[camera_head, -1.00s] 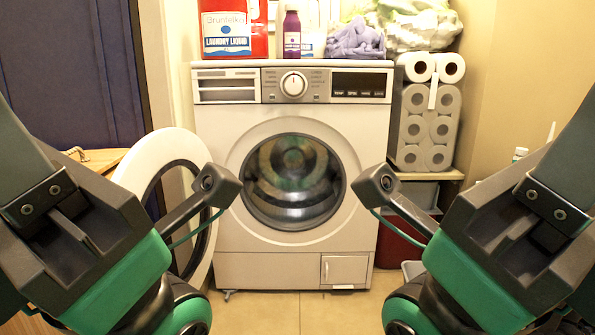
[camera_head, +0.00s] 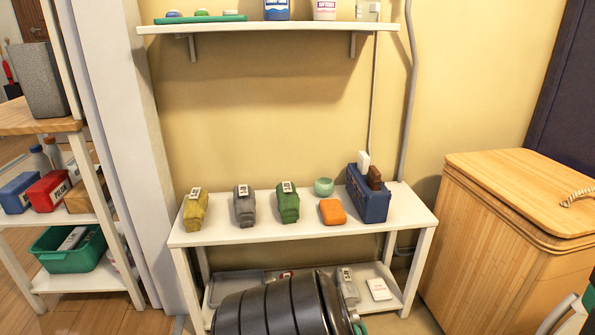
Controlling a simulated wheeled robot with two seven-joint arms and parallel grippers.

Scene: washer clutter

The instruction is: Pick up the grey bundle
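A grey bundle (camera_head: 244,207) with a white tag stands on top of the white bench (camera_head: 375,234), between a mustard-yellow bundle (camera_head: 195,211) and a green bundle (camera_head: 288,203). Another greyish item with a tag (camera_head: 347,285) sits on the bench's lower shelf, partly hidden.
An orange block (camera_head: 332,212), a mint bowl (camera_head: 324,187) and a blue box (camera_head: 368,195) stand further right. A shelf (camera_head: 270,26) hangs above. A wooden hamper (camera_head: 510,235) is at right. A dark ribbed shape (camera_head: 275,308) covers part of the lower shelf.

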